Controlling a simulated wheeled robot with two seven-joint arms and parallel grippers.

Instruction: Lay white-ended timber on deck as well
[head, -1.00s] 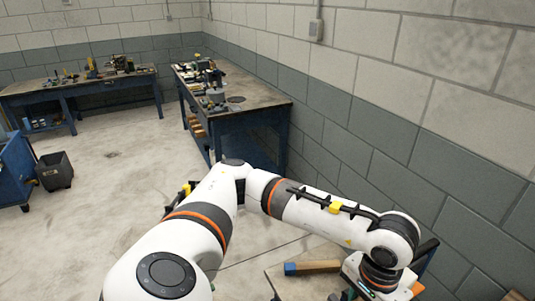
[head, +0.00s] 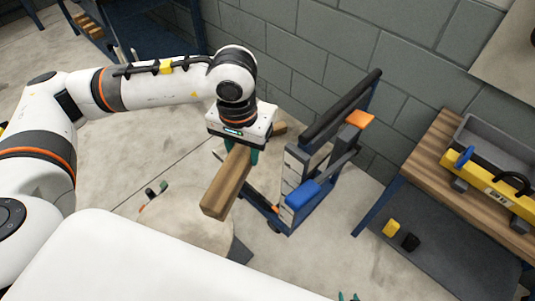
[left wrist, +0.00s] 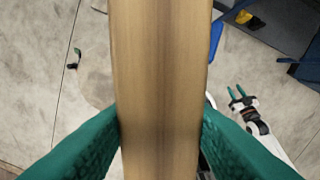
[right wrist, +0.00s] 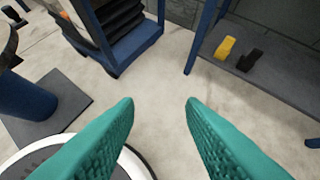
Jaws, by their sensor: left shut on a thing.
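My left gripper (head: 240,150) is shut on a brown timber (head: 226,185), held in the air left of a blue-framed trolley (head: 318,165). The timber's near end looks plain brown. I cannot see a white end. In the left wrist view the timber (left wrist: 160,80) runs between the teal fingers, its ends out of frame. A short piece of wood (head: 279,129) shows behind the gripper; I cannot tell whether it is the same timber. The trolley carries an orange-ended piece (head: 360,119) and a blue-ended piece (head: 302,193). My right gripper (right wrist: 160,103) is open and empty.
A workbench (head: 455,170) at the right carries a grey tray (head: 485,133) and a yellow tool (head: 490,185). Its lower shelf (head: 440,255) holds small yellow and black objects. A block wall (head: 330,50) stands behind the trolley. Pale floor lies left of it.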

